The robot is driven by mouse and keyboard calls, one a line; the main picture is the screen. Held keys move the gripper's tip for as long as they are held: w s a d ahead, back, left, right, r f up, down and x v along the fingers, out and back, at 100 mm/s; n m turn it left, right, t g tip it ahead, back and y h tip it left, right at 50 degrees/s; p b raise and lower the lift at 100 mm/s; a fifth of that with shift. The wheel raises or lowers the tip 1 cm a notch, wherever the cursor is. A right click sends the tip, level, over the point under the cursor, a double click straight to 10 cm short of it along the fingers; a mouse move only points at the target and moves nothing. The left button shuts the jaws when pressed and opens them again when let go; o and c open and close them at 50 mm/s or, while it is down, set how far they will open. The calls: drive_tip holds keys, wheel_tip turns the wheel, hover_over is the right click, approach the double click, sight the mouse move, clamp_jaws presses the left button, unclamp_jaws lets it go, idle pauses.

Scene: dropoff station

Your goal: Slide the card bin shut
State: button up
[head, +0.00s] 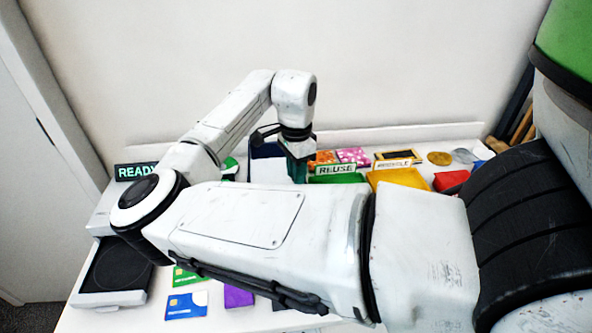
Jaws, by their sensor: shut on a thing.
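My gripper (297,160) points down at the back of the table, beside a dark blue bin (267,150) with a white area in front of it. The bin could be the card bin, but no label on it shows. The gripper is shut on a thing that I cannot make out. A dark green part shows below the wrist; whether it is the fingers or the held thing is unclear. My arm hides much of the bin's front and the table there. How far the bin is open cannot be told.
A REUSE sign (335,169) and a yellow tray (398,179) stand right of the gripper, with a red block (451,180) beyond. A READY sign (136,171) is at left. A black-topped device (112,272) and a blue card (186,305) lie in front.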

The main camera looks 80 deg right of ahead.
clamp_jaws()
drive_tip(key=shift+s+a+r+p, duration=0.1)
drive_tip(key=shift+s+a+p, duration=0.2)
drive_tip(key=shift+a+p, duration=0.25)
drive_tip(key=shift+a, duration=0.2)
drive_tip(key=o, duration=0.6)
unclamp_jaws()
drive_tip(key=shift+a, duration=0.1)
drive_tip(key=shift+o, duration=0.2)
